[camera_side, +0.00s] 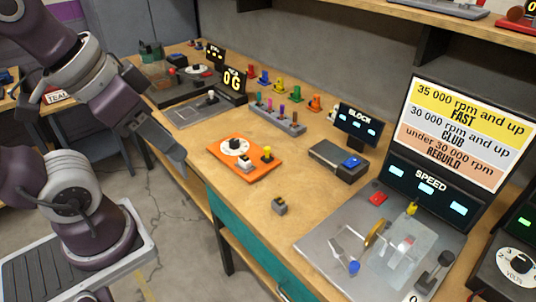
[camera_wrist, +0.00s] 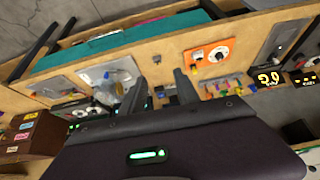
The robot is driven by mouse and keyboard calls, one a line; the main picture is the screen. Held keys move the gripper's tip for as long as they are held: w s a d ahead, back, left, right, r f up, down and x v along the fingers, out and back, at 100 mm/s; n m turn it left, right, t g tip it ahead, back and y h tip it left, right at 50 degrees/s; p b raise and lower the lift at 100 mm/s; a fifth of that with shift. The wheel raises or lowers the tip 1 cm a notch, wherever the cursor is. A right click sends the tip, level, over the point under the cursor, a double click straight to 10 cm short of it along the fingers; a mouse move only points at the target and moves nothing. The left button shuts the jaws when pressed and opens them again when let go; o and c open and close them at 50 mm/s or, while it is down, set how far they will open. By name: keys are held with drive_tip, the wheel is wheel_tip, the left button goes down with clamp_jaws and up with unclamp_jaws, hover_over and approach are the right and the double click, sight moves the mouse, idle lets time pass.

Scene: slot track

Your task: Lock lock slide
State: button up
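I cannot tell for sure which part is the lock slide. An orange plate (camera_side: 225,165) lies on the bench with a round white dial (camera_side: 234,146), a pale block (camera_side: 245,162) and a yellow knob (camera_side: 267,153). The orange plate also shows in the wrist view (camera_wrist: 190,60), beyond my fingers. A grey plate (camera_side: 185,114) with a small white-topped lever (camera_side: 211,97) lies behind it. My gripper (camera_side: 180,155) hangs left of the orange plate, above the bench's front edge. In the wrist view my gripper (camera_wrist: 160,88) has its two fingers apart, with nothing held between them.
A small grey block (camera_side: 280,205) lies on the bench in front. A dark box with a blue button (camera_side: 350,162) and a metal plate with a clear cover (camera_side: 405,250) stand to the right. Several coloured pieces (camera_side: 278,118) stand in a rack behind. Bare wood surrounds the small block.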

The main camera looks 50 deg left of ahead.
drive_tip(key=w+m, duration=0.2)
drive_tip(key=w, duration=0.1)
drive_tip(key=w+a+m+g+y, duration=0.1)
drive_tip(key=w+m, duration=0.3)
drive_tip(key=w, duration=0.1)
drive_tip(key=shift+w+a+r+g, duration=0.3)
drive_tip(key=shift+w+r+g, duration=0.05)
drive_tip(key=shift+g, duration=0.05)
clamp_jaws()
drive_tip(key=w+f+m+g+y, duration=0.2)
drive_tip(key=w+f+m+y, duration=0.1)
drive_tip(key=w+f+m, duration=1.1)
drive_tip(key=w+f, duration=0.1)
drive_tip(key=w, duration=0.5)
drive_tip(key=shift+a+f+m+g, duration=0.3)
drive_tip(key=shift+a+f+m, duration=0.05)
drive_tip(key=shift+a+m, duration=0.05)
